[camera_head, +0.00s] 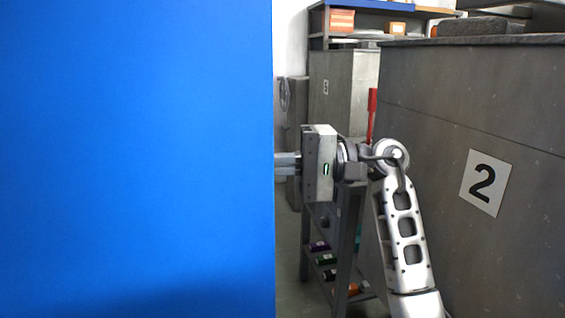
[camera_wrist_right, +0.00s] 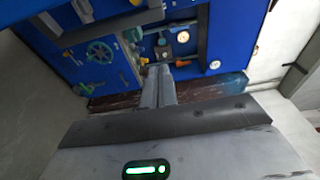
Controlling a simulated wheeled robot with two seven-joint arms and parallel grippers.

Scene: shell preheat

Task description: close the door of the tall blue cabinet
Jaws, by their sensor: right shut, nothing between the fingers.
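A large plain blue panel (camera_head: 135,150), which looks like the tall blue cabinet's door, fills the left half of the head view. Its right edge is upright. My right gripper (camera_head: 286,163) is at that edge, pointing left, its fingertips partly hidden behind the panel. I cannot tell whether they touch it. The right wrist view shows my right gripper's fingers (camera_wrist_right: 160,73) closed together and empty. Beyond them is a blue cabinet interior (camera_wrist_right: 225,30) with pipes, gauges and a green handwheel (camera_wrist_right: 99,52). My left gripper is not in view.
A tall grey block marked 2 (camera_head: 485,183) stands close to my right arm. Behind the gripper are a rack with small items (camera_head: 325,258), a grey cabinet (camera_head: 338,85) and a blue-edged shelf with orange boxes (camera_head: 341,20). The panel hides everything at left.

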